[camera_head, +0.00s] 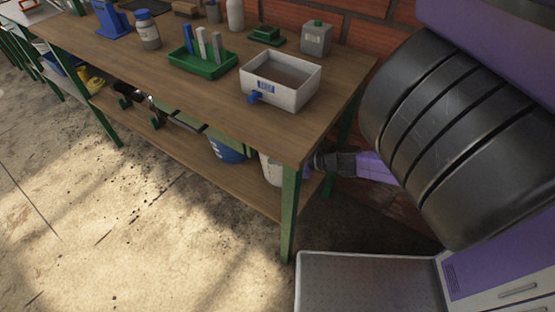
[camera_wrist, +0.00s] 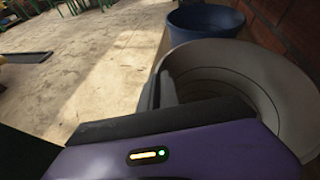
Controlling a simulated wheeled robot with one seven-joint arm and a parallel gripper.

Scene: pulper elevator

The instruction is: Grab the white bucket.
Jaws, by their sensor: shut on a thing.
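The white bucket (camera_head: 270,169) stands on the lower shelf of the workbench, partly hidden by the bench top and a green leg in the head view. In the wrist view the white bucket (camera_wrist: 285,85) is large at the right, its open mouth and ringed inside showing. My gripper (camera_head: 309,164) reaches in under the bench top from the right side. In the wrist view my gripper (camera_wrist: 162,92) is shut on the bucket's near rim wall. The exact contact of the fingers is partly hidden.
A blue bucket (camera_head: 227,149) stands beside the white one on the shelf (camera_head: 180,148). The bench top (camera_head: 200,92) above holds a white box (camera_head: 296,99) and a green tray (camera_head: 190,73). A green leg (camera_head: 289,213) is close by. The floor in front is clear.

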